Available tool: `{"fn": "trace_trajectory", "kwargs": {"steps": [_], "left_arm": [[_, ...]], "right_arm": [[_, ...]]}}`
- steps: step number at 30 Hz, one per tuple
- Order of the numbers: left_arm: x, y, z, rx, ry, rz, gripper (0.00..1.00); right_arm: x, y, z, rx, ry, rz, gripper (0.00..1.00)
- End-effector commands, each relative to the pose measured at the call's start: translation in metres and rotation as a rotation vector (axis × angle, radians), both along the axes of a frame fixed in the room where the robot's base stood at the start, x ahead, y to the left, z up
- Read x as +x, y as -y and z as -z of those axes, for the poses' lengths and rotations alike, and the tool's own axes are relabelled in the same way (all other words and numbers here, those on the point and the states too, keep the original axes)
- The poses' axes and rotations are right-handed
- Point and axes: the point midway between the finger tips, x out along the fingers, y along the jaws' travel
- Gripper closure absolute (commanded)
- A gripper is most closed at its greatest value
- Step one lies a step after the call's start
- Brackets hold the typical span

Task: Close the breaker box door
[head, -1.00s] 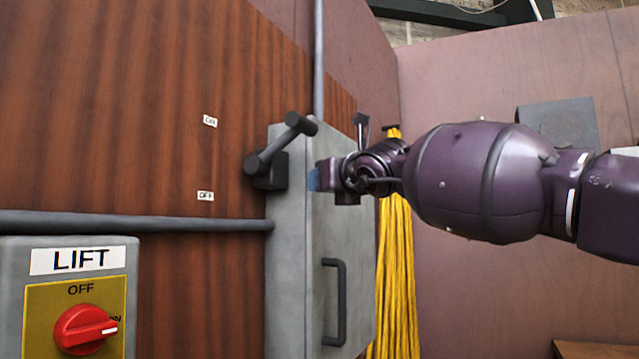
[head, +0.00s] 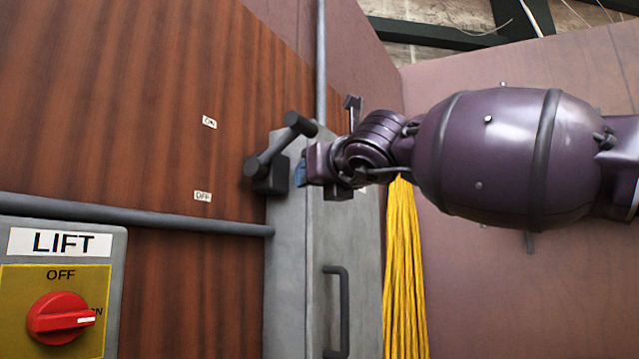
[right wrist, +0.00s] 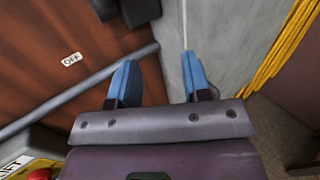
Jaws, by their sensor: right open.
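The grey breaker box (head: 287,270) is mounted on the wood wall. Its door (head: 360,260) with a dark handle (head: 337,312) faces right; I cannot tell whether it is fully shut. A dark lever (head: 278,147) sticks out at the box's upper left. My right gripper (head: 301,174) is in front of the box's upper part, just right of the lever, above the handle. In the right wrist view its blue fingers (right wrist: 160,80) are apart with nothing between them, and the grey box surface (right wrist: 222,60) lies behind. My left gripper is not in view.
A LIFT switch box (head: 60,285) with a red knob is at lower left. A grey conduit (head: 140,217) runs from it to the breaker box. Yellow cable (head: 404,270) hangs right of the door. A pinkish wall (head: 520,270) stands at the right.

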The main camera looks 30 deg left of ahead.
Motion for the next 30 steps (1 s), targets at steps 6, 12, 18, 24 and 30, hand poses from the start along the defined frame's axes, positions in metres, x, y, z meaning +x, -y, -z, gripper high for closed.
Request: {"fn": "trace_trajectory", "kwargs": {"steps": [6, 12, 18, 24, 30], "left_arm": [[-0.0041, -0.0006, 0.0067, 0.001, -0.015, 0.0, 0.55], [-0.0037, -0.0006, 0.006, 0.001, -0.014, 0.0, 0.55], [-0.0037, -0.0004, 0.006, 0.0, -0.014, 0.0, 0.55], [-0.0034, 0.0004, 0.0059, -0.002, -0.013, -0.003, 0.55], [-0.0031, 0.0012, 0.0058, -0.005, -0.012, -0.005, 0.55]], "right_arm": [[-0.0066, 0.0025, 0.0009, 0.001, 0.0, 0.001, 0.56], [-0.0078, 0.0025, -0.0002, 0.002, 0.001, 0.002, 0.56], [-0.0072, 0.0023, 0.0007, 0.001, 0.0, 0.001, 0.56], [-0.0075, 0.0025, -0.0002, 0.001, 0.002, 0.002, 0.56], [-0.0075, 0.0025, -0.0001, 0.001, 0.002, 0.002, 0.56]]}}
